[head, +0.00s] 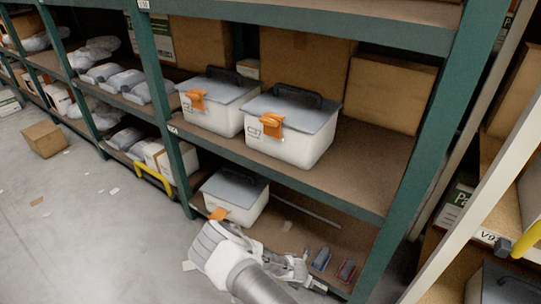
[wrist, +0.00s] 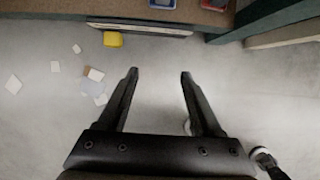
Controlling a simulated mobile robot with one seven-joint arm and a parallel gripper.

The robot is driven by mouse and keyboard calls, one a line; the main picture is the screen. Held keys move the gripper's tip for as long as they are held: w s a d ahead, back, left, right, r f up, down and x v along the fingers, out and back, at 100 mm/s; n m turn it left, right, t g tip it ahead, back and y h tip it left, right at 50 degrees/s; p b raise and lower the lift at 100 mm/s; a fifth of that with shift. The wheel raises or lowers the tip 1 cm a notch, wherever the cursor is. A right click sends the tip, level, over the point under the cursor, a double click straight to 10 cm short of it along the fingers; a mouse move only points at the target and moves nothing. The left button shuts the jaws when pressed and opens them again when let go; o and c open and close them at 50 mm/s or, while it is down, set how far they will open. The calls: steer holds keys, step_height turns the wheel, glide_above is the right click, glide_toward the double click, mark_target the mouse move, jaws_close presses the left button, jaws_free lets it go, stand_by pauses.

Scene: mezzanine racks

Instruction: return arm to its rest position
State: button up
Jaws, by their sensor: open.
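My arm reaches in from the bottom of the head view, low in front of the rack. My gripper (wrist: 160,73) shows in the wrist view with its two black fingers spread apart and nothing between them. Grey floor lies behind the fingers. In the head view my gripper end (head: 318,286) is small and partly cut by my arm, near the lower shelf's front edge.
White boxes with grey lids and orange latches stand on the middle shelf (head: 365,185) and one (head: 236,196) on the lower shelf. A green post (head: 425,150) rises at right. Paper scraps litter the open floor (head: 75,225).

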steer(key=w+r+m, duration=0.2)
steer(key=r+m, duration=0.6)
steer(key=r, duration=1)
steer(key=w+r+m, duration=0.3)
steer(key=r+m, duration=0.6)
steer(key=r, duration=1)
steer(key=s+d+r+m+y, duration=0.1)
steer(key=s+r+m, duration=0.2)
steer(key=s+r, duration=0.35)
steer(key=s+d+r+m+y, duration=0.15)
steer(key=s+r+m, duration=0.25)
steer(key=r, duration=0.6)
steer(key=s+r+m+t+p, duration=0.1)
steer(key=s+r+m, duration=0.2)
steer(key=s+r, duration=0.35)
steer(key=s+r+m+t, duration=0.1)
steer(key=s+r+m, duration=0.15)
steer(key=s, duration=0.75)
step_height(320, 180, up, 20)
steer(key=p, duration=2)
steer(key=shift+w, duration=0.25)
steer(key=shift+o, duration=0.4)
steer(key=shift+d, duration=0.1)
steer(key=shift+f, duration=0.1)
steer(key=shift+c, duration=1.8)
